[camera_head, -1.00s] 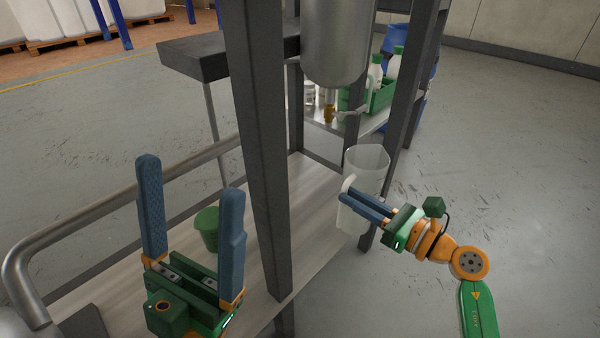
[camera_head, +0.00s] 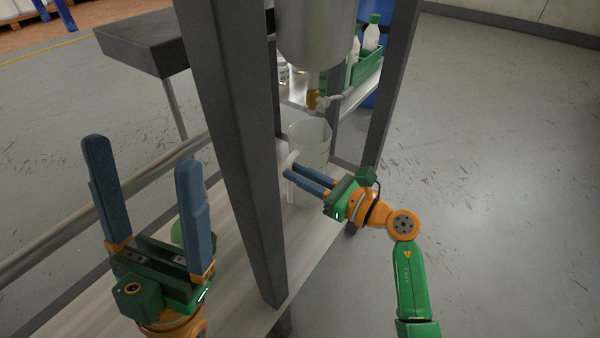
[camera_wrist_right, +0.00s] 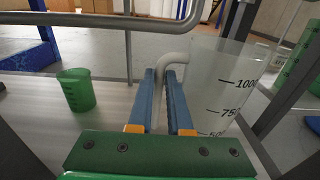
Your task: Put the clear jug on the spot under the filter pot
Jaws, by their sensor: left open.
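The clear jug (camera_head: 312,150) is upright over the shelf, below the brass tap (camera_head: 312,98) of the steel filter pot (camera_head: 315,35) in the head view. I cannot tell whether its base touches the shelf. My right gripper (camera_head: 290,172) is shut on its handle. In the right wrist view the pale handle (camera_wrist_right: 174,58) runs between the fingers, with the jug's marked wall (camera_wrist_right: 215,85) to the right. The spot under the pot is not visible. My left gripper (camera_head: 143,152) is open and empty, left of the frame post.
Dark frame posts (camera_head: 235,150) stand left and right of the jug. A green cup (camera_wrist_right: 77,90) stands on the pale shelf (camera_head: 240,285), mostly hidden in the head view. A green crate (camera_head: 365,70) with white bottles is behind the pot. A metal rail runs along the left.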

